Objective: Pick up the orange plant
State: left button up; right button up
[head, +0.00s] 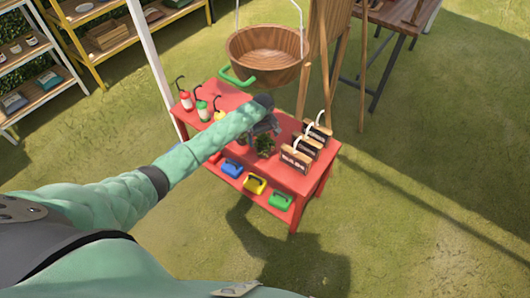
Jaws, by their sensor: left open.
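My left arm reaches in from the left over the red table (303,182). My left gripper (264,132) is over the table's middle, pointing down, and is open. A small dark green leafy plant (265,146) stands right below or between its fingers; whether they touch it I cannot tell. I see no orange colour on this plant, and no clearly orange plant shows elsewhere. The gripper and forearm hide part of the tabletop. My right gripper is not in view.
Red, green and yellow bottles (202,108) stand at the table's left. Several dark signs or boxes with pale handles (297,160) stand at the right. A wooden basket (268,55) hangs behind. Blue, yellow and green items (255,185) sit on the lower shelf. Grass around is open.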

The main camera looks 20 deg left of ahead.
aim_at(264, 146)
pick_arm(q)
jog(key=shift+w+a+f+b, duration=0.3)
jog(key=shift+w+a, duration=0.15)
jog(key=shift+w, duration=0.1)
jog(key=shift+f, duration=0.15)
notch_tip(264, 146, down, 2)
jog(key=shift+f+p, duration=0.1)
jog(key=shift+p, duration=0.4)
jog(key=shift+f+p, duration=0.4)
jog(key=shift+f, duration=0.05)
jog(key=f, duration=0.1)
jog(key=f+p, duration=0.1)
jog(key=f, duration=0.1)
jog(key=shift+w+d, duration=0.1)
jog(key=shift+d, duration=0.15)
jog(key=shift+f, duration=0.65)
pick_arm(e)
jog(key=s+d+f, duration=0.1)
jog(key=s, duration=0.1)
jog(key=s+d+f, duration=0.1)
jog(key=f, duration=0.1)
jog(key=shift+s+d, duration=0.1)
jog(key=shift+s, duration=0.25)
pick_arm(q)
jog(key=shift+c, duration=0.2)
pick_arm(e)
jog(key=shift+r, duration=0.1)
